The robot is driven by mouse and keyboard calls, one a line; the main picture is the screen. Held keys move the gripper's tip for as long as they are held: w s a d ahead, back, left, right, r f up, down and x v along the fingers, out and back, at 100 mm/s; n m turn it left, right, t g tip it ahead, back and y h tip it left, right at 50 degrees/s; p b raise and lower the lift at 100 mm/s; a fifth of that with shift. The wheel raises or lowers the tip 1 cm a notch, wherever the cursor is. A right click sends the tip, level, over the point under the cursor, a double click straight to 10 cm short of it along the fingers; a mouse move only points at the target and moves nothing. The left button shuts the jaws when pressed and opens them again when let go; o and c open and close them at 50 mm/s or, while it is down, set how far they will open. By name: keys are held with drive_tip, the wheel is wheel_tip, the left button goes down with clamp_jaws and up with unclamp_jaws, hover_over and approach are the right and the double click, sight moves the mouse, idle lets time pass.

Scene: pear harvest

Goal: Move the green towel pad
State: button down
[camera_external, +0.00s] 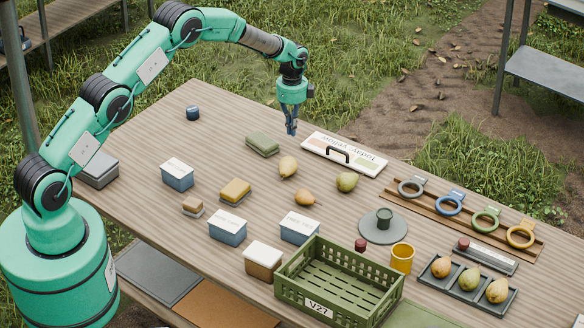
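A green folded pad (262,143), likely the towel pad, lies flat on the wooden table near its far edge. My gripper (291,131) points down to the right of the pad and beyond it, apart from it. Its blue fingers look close together, but the view is too small to tell whether they are open or shut. I see nothing held between them.
A white sign board (344,153) with a black handle lies right of my gripper. Pears, including a yellowish one (288,166), lie near the pad. A yellow sponge-like block (235,191) and blue boxes (177,175) stand nearer. The far-left tabletop is mostly clear.

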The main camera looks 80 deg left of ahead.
sight(237, 136)
wheel_tip(237, 136, down, 10)
drive_tip(key=shift+r, duration=0.1)
drive_tip(key=shift+s+a, duration=1.2)
drive_tip(key=shift+s, duration=0.05)
drive_tip(key=shift+s+a, duration=0.2)
drive_tip(key=s+a+b, duration=0.1)
drive_tip(key=s+a, duration=0.6)
drive_tip(key=s+a+b, duration=0.2)
drive_tip(key=s+a, duration=0.5)
drive_tip(key=shift+s+a, duration=0.2)
drive_tip(key=shift+a, duration=0.05)
drive_tip(key=shift+w+d, duration=0.1)
